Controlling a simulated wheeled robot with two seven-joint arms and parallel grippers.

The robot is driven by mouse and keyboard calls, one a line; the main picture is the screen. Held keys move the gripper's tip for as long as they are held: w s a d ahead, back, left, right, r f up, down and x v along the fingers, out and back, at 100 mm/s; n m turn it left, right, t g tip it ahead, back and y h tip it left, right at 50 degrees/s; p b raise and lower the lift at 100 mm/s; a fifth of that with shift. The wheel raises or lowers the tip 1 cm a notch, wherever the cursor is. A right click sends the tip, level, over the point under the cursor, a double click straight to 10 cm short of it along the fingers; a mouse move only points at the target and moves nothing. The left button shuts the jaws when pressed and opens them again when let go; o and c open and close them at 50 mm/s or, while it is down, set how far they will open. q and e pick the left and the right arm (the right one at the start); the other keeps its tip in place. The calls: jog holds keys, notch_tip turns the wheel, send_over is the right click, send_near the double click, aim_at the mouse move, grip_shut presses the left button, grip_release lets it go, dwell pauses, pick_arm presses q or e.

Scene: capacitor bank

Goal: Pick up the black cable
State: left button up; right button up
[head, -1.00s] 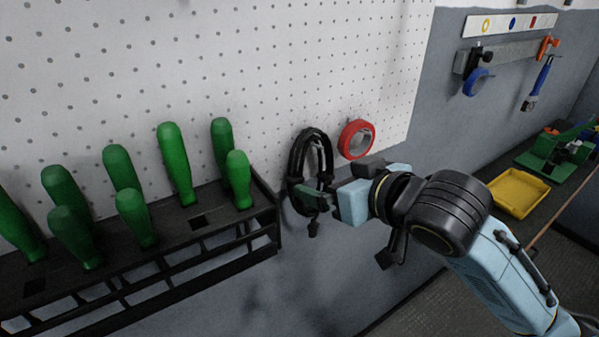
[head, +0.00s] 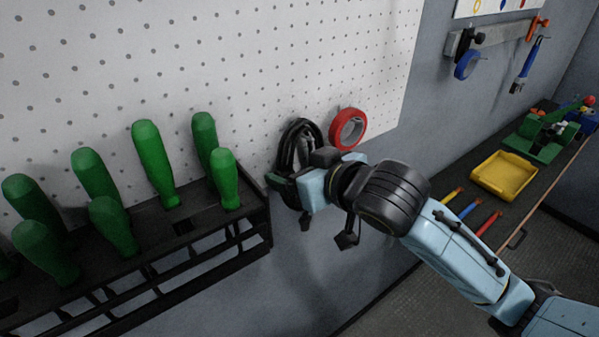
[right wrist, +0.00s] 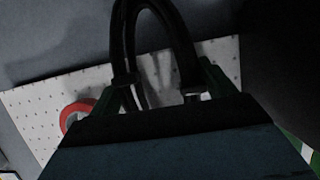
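The black cable (head: 291,140) hangs as a coiled loop on the white pegboard, left of a red tape roll. My right gripper (head: 283,186) is at the lower part of the loop and hides some of it. In the right wrist view the cable (right wrist: 122,40) arches up between and beside the fingers of my right gripper (right wrist: 168,90). The fingers stand apart, one near each side of the loop. I cannot tell whether they touch the cable. My left gripper is not in view.
A black rack (head: 255,222) with several green-handled tools (head: 152,160) stands close to the left of the gripper. The red tape roll (head: 334,125) hangs just right of the cable. A bench with a yellow tray (head: 503,176) is further right.

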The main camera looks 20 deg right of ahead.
jog(key=c, duration=0.7)
jog(key=shift+r, duration=0.2)
